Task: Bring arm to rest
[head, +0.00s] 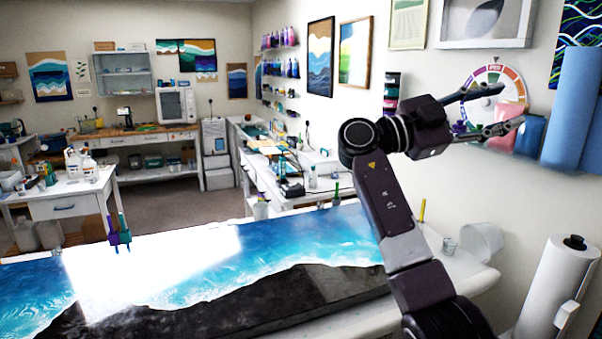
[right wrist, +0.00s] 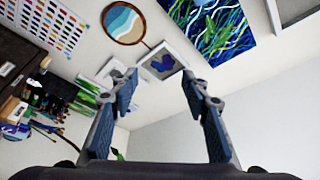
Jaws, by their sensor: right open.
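My right arm rises from the lower right of the head view, bent at the elbow. Its gripper (head: 492,112) is raised in front of the right wall and points right, with its two fingers spread and nothing between them. In the right wrist view the same gripper (right wrist: 165,95) shows both fingers apart and empty, with wall pictures and the pale ceiling behind. My left gripper shows in neither view.
A blue and black resin panel (head: 270,262) lies on the white table (head: 462,268) below the arm. A white bucket (head: 484,242) and a paper roll (head: 557,285) are at the right. Blue rolls (head: 574,105) are near the gripper's fingertips. A workbench (head: 60,205) stands at the left.

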